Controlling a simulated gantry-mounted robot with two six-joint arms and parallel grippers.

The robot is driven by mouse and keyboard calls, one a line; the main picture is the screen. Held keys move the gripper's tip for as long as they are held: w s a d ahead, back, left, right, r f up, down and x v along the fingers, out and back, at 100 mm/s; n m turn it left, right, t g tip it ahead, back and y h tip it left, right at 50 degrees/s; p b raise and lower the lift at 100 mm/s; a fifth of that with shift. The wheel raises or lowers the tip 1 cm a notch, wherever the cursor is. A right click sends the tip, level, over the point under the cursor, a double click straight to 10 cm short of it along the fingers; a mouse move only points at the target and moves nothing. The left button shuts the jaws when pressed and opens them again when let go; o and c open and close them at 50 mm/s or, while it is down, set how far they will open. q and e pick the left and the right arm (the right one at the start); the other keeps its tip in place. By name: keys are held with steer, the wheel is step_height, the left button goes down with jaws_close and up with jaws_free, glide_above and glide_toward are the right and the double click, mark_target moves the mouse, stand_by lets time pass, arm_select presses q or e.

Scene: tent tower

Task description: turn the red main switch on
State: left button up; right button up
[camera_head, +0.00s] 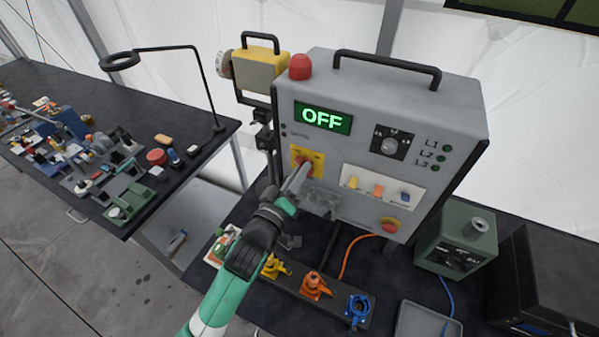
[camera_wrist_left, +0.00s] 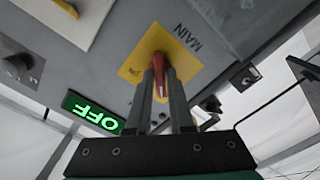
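The red main switch (camera_wrist_left: 160,76) is a red handle on a yellow square plate marked MAIN. In the head view the yellow plate (camera_head: 317,158) is on the left of the grey panel's front. My left gripper (camera_head: 299,172) reaches up to the switch and partly hides it. In the left wrist view the two fingers (camera_wrist_left: 161,88) stand close together on either side of the red handle, shut on it. The display (camera_head: 322,117) shows OFF in green. My right gripper is in neither view.
The grey control box (camera_head: 464,110) also carries a dial (camera_head: 390,145), coloured rocker switches (camera_head: 379,190) and a red stop button (camera_head: 389,225). Orange and blue connectors stand below it. A green box (camera_head: 455,241) stands at right. A cluttered black table (camera_head: 90,85) is at left.

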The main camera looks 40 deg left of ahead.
arm_select(q)
jaws_close()
steer(key=shift+m, duration=0.3)
steer(key=shift+m+p, duration=3.7)
steer(key=shift+m, duration=5)
steer(key=o, duration=0.5)
jaws_free()
